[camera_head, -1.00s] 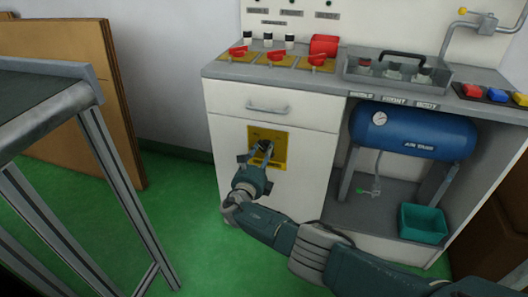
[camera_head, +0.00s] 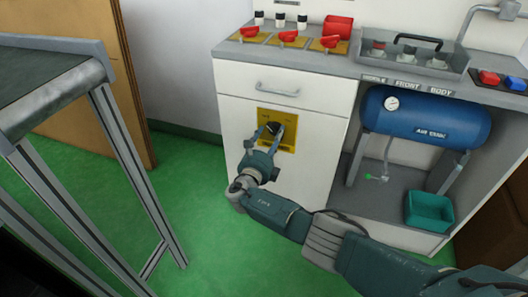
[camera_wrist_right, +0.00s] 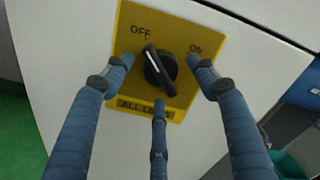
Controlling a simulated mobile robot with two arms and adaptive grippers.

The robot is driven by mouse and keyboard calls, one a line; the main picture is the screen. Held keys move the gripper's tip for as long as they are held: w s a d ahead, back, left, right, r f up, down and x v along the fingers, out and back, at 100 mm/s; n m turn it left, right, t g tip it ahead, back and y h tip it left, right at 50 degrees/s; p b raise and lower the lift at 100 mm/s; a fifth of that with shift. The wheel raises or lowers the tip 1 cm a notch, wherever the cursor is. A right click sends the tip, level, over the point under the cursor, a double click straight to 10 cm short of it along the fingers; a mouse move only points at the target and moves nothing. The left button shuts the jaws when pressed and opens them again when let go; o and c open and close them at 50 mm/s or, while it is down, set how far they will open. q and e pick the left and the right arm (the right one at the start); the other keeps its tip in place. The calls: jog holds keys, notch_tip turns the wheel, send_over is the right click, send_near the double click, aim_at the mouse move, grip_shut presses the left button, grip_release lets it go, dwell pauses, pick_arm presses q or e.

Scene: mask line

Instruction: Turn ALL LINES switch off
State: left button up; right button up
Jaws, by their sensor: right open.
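The ALL LINES switch is a black knob (camera_wrist_right: 160,68) with a white line, on a yellow plate (camera_wrist_right: 128,22) on the white cabinet front. In the right wrist view, OFF is printed at the plate's upper left and ON at its upper right. The knob's white line points up-left, to the mark under OFF. The plate also shows in the head view (camera_head: 289,139). My right gripper (camera_head: 272,133) is in front of the plate, its three fingers spread around the knob. I see clear gaps between fingertips and knob. The lower plate label is partly covered by a finger. My left gripper is out of view.
Above the switch are a drawer handle (camera_head: 277,89) and a counter with red switches (camera_head: 289,38). To the right, a blue air tank (camera_head: 425,117) and teal bin (camera_head: 429,210) sit in an open bay. A metal-framed conveyor (camera_head: 60,85) stands at the left. Green floor between is free.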

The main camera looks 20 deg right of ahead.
jog(key=v, duration=1)
jog(key=shift+s+a, duration=0.2)
